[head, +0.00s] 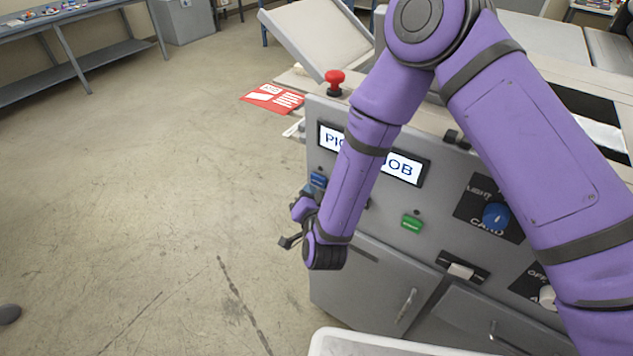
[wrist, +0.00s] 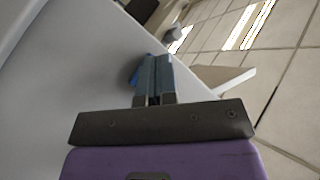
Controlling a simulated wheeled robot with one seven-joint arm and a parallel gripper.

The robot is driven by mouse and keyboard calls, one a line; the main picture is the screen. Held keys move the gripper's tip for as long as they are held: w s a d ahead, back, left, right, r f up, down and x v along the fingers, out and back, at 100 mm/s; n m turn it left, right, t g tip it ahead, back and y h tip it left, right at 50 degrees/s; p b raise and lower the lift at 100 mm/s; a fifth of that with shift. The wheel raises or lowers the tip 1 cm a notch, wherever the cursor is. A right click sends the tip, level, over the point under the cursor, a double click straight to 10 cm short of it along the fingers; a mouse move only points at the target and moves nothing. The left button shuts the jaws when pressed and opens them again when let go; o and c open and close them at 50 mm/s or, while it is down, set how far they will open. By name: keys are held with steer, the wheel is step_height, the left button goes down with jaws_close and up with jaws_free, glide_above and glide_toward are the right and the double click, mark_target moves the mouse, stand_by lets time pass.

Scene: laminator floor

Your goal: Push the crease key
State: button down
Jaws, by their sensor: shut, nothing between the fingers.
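A blue key (head: 318,179) sits on the front panel of the grey machine, below the left end of the display. A green key (head: 412,222) sits further right on the same panel. The lettering on both is too small to read, so I cannot tell which is the crease key. My gripper (head: 311,190) is at the panel's left part, close to the blue key. In the wrist view my gripper (wrist: 153,62) is shut and empty, its fingers pointing to the panel. A bit of blue (wrist: 134,76) shows just behind the fingers; contact cannot be told.
The panel also holds a lit display (head: 404,167), partly behind my arm, a blue dial (head: 496,215) and a white switch (head: 460,271). A red mushroom button (head: 335,80) stands on the top edge. A white bin rim (head: 380,345) is below.

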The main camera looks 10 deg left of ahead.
steer(key=shift+w+d, duration=0.1)
steer(key=shift+w+d, duration=0.1)
steer(key=shift+w, duration=0.2)
steer(key=shift+w+d, duration=0.1)
steer(key=shift+w, duration=0.2)
stand_by(0.6)
steer(key=shift+s, duration=0.1)
steer(key=shift+s+a, duration=0.25)
steer(key=shift+s, duration=0.35)
steer(key=s+a, duration=0.2)
steer(key=s, duration=0.3)
steer(key=shift+s+a, duration=0.15)
steer(key=shift+s, duration=0.15)
stand_by(0.7)
